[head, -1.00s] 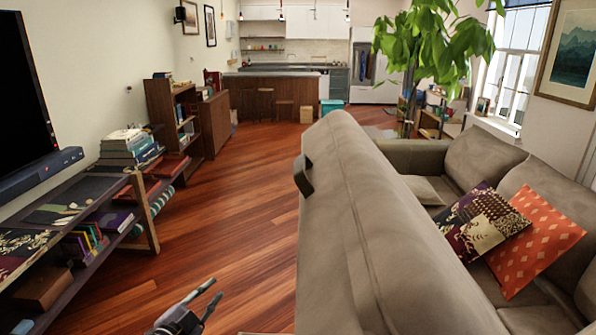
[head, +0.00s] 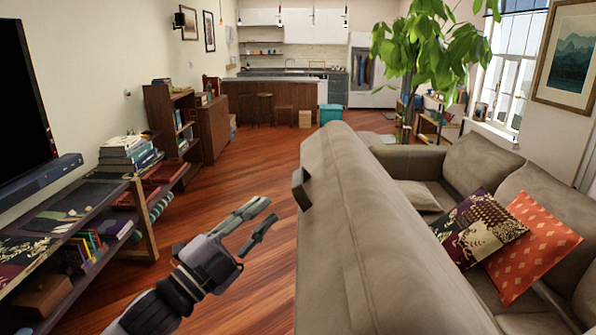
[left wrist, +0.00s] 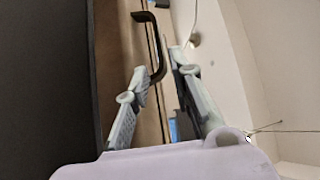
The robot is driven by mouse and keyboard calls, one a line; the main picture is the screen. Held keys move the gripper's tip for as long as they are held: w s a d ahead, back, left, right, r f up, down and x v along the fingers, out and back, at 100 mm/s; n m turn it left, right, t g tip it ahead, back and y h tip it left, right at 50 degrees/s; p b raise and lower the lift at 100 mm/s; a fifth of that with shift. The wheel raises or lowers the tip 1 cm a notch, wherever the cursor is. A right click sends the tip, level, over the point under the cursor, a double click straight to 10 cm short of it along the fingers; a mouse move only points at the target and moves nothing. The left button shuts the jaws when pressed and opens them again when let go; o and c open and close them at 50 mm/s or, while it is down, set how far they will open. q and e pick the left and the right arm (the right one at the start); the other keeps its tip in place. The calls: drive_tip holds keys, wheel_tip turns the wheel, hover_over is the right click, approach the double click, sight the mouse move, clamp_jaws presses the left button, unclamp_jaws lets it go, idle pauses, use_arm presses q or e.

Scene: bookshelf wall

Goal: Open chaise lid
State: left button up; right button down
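The chaise lid (head: 345,220) is a large grey-brown upholstered panel in the middle of the head view. It stands steeply raised, with a dark handle (head: 301,188) on its left edge. My left gripper (head: 264,213) is to the left of the handle and a little lower in the picture, apart from it. Its two fingers are spread and empty. In the left wrist view the fingers (left wrist: 160,68) are also apart, and a black handle (left wrist: 157,45), apparently the lid's, shows beyond them. The chaise below the lid is hidden. My right gripper does not show.
A sofa (head: 485,160) with a patterned cushion and an orange cushion (head: 527,245) is to the right. A low shelf (head: 95,235) with books lines the left side. Bare wooden floor (head: 235,165) lies between shelf and lid. A leafy plant (head: 420,50) stands behind.

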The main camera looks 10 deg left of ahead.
sight(298, 176)
use_arm(q)
drive_tip(key=p+x, duration=0.3)
drive_tip(key=x, duration=0.7)
drive_tip(key=shift+w+d+r+p, duration=0.15)
drive_tip(key=shift+w+p, duration=0.2)
drive_tip(key=shift+c, duration=0.3)
clamp_jaws()
